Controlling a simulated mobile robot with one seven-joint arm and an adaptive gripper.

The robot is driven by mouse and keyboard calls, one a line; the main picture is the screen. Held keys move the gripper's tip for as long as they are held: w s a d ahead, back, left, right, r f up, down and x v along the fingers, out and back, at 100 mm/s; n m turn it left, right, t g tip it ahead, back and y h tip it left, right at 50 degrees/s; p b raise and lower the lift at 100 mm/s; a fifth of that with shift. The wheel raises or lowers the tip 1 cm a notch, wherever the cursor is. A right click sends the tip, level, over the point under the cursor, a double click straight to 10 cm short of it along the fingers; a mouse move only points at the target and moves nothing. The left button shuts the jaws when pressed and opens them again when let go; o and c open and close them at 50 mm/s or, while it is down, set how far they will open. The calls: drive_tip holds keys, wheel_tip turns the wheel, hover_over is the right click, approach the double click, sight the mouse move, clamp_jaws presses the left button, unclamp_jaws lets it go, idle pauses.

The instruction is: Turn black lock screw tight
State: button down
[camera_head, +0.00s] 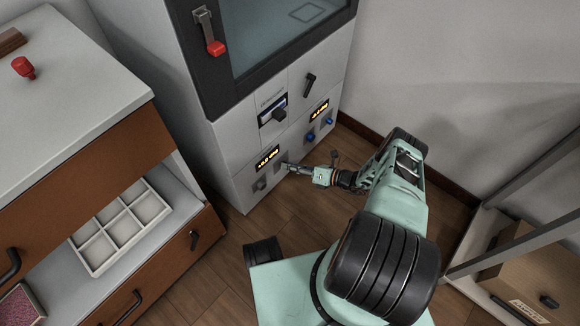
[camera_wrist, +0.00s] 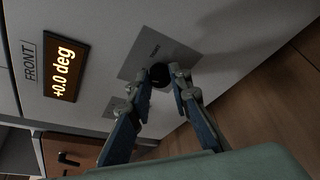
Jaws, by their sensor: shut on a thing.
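The black lock screw (camera_wrist: 159,75) is a small dark round knob on a grey plate (camera_wrist: 140,57) on the cabinet front, seen in the wrist view. My gripper (camera_wrist: 158,84) is shut on it, with one fingertip at each side. In the head view my gripper (camera_head: 290,168) reaches the lower cabinet front, and the screw is hidden there.
The cabinet (camera_head: 228,140) also carries a second display (camera_head: 320,110), blue knobs (camera_head: 311,137) and a black handle (camera_head: 309,84). A drawer unit (camera_head: 120,170) stands at left with a white divided tray (camera_head: 118,232). Wooden floor lies between.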

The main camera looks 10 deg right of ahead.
drive_tip(key=shift+d+m+y, duration=0.1)
drive_tip(key=shift+m+y, duration=0.2)
drive_tip(key=shift+m, duration=0.1)
idle(0.3)
drive_tip(key=c, duration=1.8)
unclamp_jaws()
drive_tip(key=shift+o, duration=0.2)
drive_tip(key=v, duration=1.2)
drive_tip(key=shift+w, duration=0.1)
